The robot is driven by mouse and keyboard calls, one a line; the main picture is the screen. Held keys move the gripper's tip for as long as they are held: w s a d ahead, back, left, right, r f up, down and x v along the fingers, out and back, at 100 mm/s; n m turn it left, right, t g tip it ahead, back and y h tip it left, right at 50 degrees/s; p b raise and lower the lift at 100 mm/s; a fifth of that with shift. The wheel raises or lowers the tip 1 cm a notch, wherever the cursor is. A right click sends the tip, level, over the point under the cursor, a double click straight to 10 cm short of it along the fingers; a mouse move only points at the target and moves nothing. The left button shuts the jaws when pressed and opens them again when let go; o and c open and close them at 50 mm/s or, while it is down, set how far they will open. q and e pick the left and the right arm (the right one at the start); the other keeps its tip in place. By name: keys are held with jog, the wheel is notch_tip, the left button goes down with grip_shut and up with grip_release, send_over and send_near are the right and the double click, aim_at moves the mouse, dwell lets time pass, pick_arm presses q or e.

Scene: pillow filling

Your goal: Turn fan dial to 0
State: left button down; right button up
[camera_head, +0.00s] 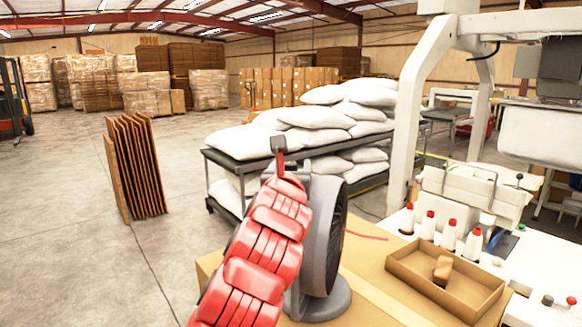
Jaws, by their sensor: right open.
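A dark grey fan (327,238) with a round base (328,306) stands upright on a tan box-like surface, right of the picture's middle. Its grille faces right. My red right arm rises in front of it and hides its left side. My right gripper (279,150) is at the top of this arm, above the upper left of the fan, and is open with nothing visible in it. I cannot make out the fan's dial. My left gripper is not in view.
An open cardboard tray (398,268) with a small brown block (442,270) lies right of the fan. Several red-capped bottles (449,236) stand on the white machine table. A cart (222,160) with white pillows is behind the fan. Folded cardboard (135,165) stands on the open floor at left.

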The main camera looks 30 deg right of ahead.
jog(key=shift+a, duration=0.1)
jog(key=shift+s+a+b, duration=0.25)
jog(key=shift+s+b, duration=0.05)
jog(key=shift+s, duration=0.05)
jog(key=b+v, duration=0.6)
jog(key=v, duration=1)
jog(key=shift+s+b, duration=0.2)
jog(key=shift+b, duration=0.2)
jog(key=shift+a, duration=0.1)
